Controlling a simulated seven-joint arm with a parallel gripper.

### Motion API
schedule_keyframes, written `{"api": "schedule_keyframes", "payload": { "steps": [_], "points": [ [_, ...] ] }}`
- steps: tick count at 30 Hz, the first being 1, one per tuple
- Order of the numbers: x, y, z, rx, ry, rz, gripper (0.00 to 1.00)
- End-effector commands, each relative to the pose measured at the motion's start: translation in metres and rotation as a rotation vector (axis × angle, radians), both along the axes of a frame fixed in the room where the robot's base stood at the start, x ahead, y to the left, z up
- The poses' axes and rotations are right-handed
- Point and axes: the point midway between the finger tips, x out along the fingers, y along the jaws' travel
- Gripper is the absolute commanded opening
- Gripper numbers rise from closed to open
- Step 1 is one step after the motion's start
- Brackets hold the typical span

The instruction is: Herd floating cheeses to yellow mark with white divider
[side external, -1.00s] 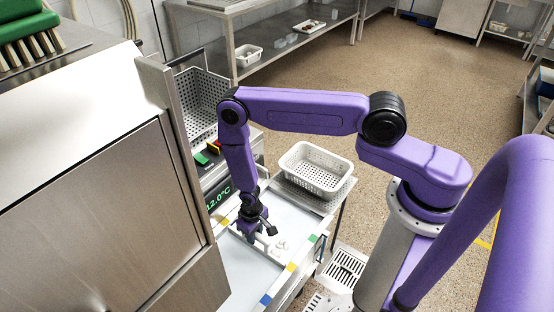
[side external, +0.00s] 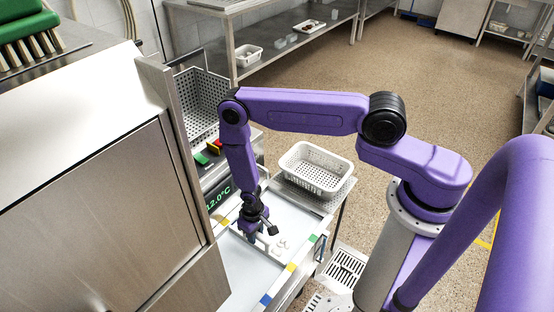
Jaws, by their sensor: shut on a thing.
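My gripper (side external: 254,235) points down into a shallow tank of pale liquid (side external: 238,273). It is shut on the white divider (side external: 264,243), which shows as a thin white bar at the fingertips, partly hidden by the gripper. Several small white cheeses (side external: 281,244) float just right of the divider, close together; whether any touches it is too small to tell. A yellow mark (side external: 291,267) is on the tank's right rim, nearer the camera than the cheeses. Another yellow mark (side external: 225,222) is on the left rim.
A white perforated basket (side external: 316,168) stands behind the tank. A display (side external: 218,196) reading 12.0°C is at the left. The near part of the tank is clear.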

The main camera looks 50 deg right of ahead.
Motion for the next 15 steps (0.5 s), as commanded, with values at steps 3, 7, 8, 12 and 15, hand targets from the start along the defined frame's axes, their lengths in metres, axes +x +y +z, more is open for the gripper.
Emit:
{"api": "schedule_keyframes", "payload": {
  "steps": [3,7,8,12,15],
  "points": [
    [0.0004,0.0003,-0.0009,0.0,-0.001,0.0,0.01],
    [0.0004,0.0003,-0.0016,0.0,-0.001,0.0,0.01],
    [0.0004,0.0003,-0.0017,0.0,-0.001,0.0,0.01],
    [0.0003,0.0002,-0.002,0.0,-0.001,0.0,0.01],
    [0.0002,0.0002,-0.0021,0.0,-0.001,0.0,0.48]
  ]
}}
